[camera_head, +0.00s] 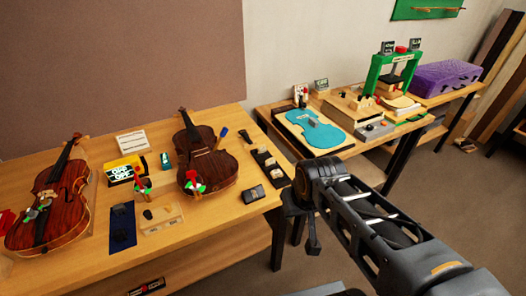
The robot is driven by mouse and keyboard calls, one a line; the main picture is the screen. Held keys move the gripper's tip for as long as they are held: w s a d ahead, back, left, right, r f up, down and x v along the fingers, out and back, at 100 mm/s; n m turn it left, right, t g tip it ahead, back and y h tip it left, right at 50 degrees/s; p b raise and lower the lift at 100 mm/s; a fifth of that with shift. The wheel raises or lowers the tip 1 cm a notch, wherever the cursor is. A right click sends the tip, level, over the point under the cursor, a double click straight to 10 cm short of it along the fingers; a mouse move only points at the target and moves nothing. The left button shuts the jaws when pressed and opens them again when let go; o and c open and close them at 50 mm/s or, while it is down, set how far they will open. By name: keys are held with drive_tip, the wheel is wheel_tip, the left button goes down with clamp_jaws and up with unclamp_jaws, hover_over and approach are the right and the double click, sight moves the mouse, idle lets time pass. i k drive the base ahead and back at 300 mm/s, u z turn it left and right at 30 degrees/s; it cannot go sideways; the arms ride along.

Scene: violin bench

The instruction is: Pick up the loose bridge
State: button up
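I cannot single out the loose bridge with certainty. Small dark and pale pieces lie on a light wooden board (178,222) at the front of the left bench, and one may be the bridge. A violin (70,222) lies at the far left with small pale and grey pieces on its top. A second violin (212,163) lies further right with red, white and green pieces on its lower body. My gripper (312,243) hangs downward off the bench's right front edge, apart from everything on it. Its fingers are dark and small, so their opening is unclear.
The left bench (215,228) holds a dark blue mat (122,226), a yellow-and-black box (124,168), a white card (132,141) and a dark strip with small parts (265,160). Another bench behind holds a blue violin-shaped piece (316,128), a green press (390,72) and a purple case (445,78).

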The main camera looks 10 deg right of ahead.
sight(268, 162)
drive_tip(key=k, duration=1.3)
drive_tip(key=u, duration=0.85)
drive_tip(key=i, duration=1.35)
drive_tip(key=z, duration=0.65)
drive_tip(key=i, duration=0.45)
drive_tip(key=z, duration=0.5)
